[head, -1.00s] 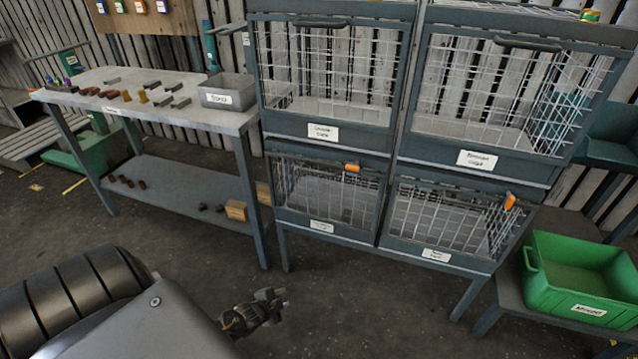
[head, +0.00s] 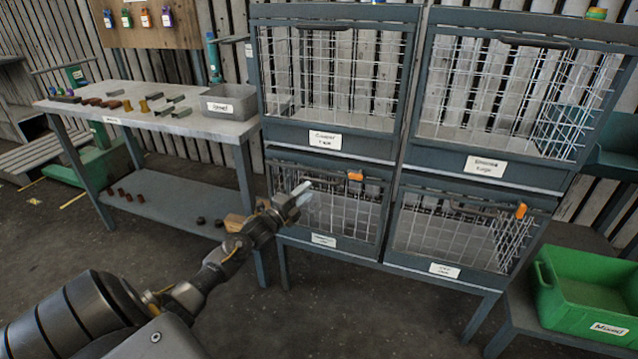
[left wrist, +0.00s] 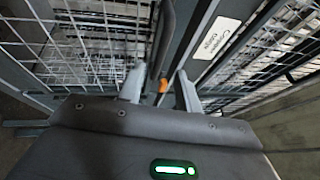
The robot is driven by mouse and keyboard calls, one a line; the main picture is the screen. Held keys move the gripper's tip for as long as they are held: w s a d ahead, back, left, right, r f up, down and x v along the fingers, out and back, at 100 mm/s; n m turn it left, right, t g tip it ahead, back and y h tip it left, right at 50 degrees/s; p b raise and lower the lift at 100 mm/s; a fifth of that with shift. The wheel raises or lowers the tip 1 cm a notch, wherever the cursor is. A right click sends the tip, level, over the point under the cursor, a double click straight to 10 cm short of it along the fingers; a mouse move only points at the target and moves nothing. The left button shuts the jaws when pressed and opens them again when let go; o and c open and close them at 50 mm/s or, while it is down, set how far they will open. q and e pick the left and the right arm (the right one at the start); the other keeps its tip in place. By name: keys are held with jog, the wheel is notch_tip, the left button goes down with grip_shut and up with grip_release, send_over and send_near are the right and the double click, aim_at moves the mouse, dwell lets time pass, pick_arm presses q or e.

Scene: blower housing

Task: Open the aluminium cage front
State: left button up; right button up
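The lower left cage (head: 323,258) has a dark frame, a wire mesh front and a long label (head: 323,239) too blurred to read surely; it looks closed. An orange latch (head: 354,175) sits at its upper right. My left gripper (head: 300,194) is in front of this cage's upper left part, fingers pointing at it. In the left wrist view the gripper (left wrist: 160,88) is open and empty, its two fingers apart. A dark handle bar (left wrist: 168,40) and the orange latch (left wrist: 163,86) appear between the fingers, apart from them as far as I can tell. My right gripper is out of view.
The copper cage (head: 300,135) is above, another labelled cage (head: 560,180) at upper right and one (head: 400,255) at lower right with its own orange latch (head: 521,210). A workbench (head: 225,130) with small parts stands left, a green bin (head: 575,310) right.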

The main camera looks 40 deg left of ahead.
aim_at(319, 182)
pick_arm(q)
jog(key=x, duration=0.6)
jog(key=shift+w, duration=0.3)
grip_shut()
jog(key=shift+f, duration=0.1)
